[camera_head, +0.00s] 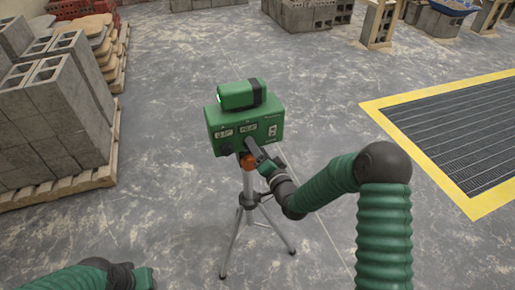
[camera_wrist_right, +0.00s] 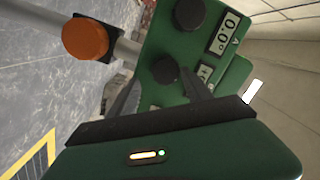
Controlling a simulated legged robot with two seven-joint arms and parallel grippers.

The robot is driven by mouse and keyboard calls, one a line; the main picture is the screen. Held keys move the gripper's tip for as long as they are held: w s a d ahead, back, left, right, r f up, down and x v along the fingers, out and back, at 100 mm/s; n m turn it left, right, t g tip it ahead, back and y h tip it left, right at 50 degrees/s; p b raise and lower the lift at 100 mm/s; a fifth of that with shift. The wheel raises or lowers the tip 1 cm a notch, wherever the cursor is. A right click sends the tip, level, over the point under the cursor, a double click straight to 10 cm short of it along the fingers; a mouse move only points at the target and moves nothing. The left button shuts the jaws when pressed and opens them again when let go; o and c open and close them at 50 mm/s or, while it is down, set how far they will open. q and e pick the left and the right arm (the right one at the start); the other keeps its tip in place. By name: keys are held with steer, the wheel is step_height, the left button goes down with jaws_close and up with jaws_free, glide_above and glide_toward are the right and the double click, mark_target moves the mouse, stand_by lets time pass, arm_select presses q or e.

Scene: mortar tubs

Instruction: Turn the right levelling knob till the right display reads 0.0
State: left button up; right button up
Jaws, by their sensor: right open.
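A green levelling instrument (camera_head: 247,121) stands on a tripod. The right wrist view shows its front turned sideways. There the left knob (camera_wrist_right: 190,14) is black and round, beside the left display (camera_wrist_right: 228,30), which appears to read 0.0. The right knob (camera_wrist_right: 166,68) is also black. The right display (camera_wrist_right: 205,72) is partly hidden by a finger, and its reading is not legible. My right gripper (camera_head: 249,150) is at the instrument's front. Its open fingers (camera_wrist_right: 160,88) lie on either side of the right knob; I cannot tell whether they touch it. My left gripper's fingers are out of view.
An orange knob (camera_wrist_right: 85,38) sits on the tripod column below the instrument. The tripod legs (camera_head: 231,240) spread on the floor. Grey blocks on a pallet (camera_head: 60,190) stand at left. A yellow-edged floor grate (camera_head: 455,130) lies at right. Floor around the tripod is clear.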

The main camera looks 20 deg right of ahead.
steer(key=shift+a+r, duration=0.15)
steer(key=shift+a, duration=0.5)
steer(key=shift+c, duration=0.4)
steer(key=shift+a, duration=0.35)
steer(key=c, duration=0.5)
steer(key=shift+c, duration=1)
steer(key=shift+d, duration=0.55)
jaws_close()
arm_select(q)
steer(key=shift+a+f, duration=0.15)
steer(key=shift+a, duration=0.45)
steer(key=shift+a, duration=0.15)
arm_select(e)
steer(key=shift+a+r, duration=0.1)
steer(key=shift+a, duration=0.1)
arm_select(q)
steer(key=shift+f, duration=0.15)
arm_select(e)
steer(key=shift+n, duration=0.3)
